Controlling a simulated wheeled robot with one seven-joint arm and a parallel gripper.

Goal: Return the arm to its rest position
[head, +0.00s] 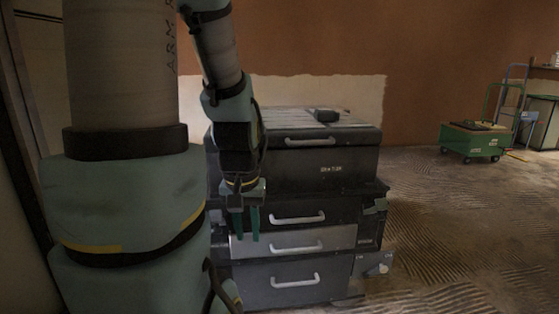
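My arm comes in from the top left of the head view, with a large link close to the camera and the forearm hanging down behind it. My gripper (245,224) points downward in front of a dark stacked tool chest (322,168). Its two green fingers look parallel with a narrow gap between them, and I see nothing held there. How close the fingertips are to the drawer fronts cannot be told.
The chest has several drawers with light handles; one drawer front (330,240) is paler. A small dark object (326,115) lies on the chest's top. A green wheeled cart (469,141) and a hand truck stand at the right. The ridged floor (455,230) between is clear.

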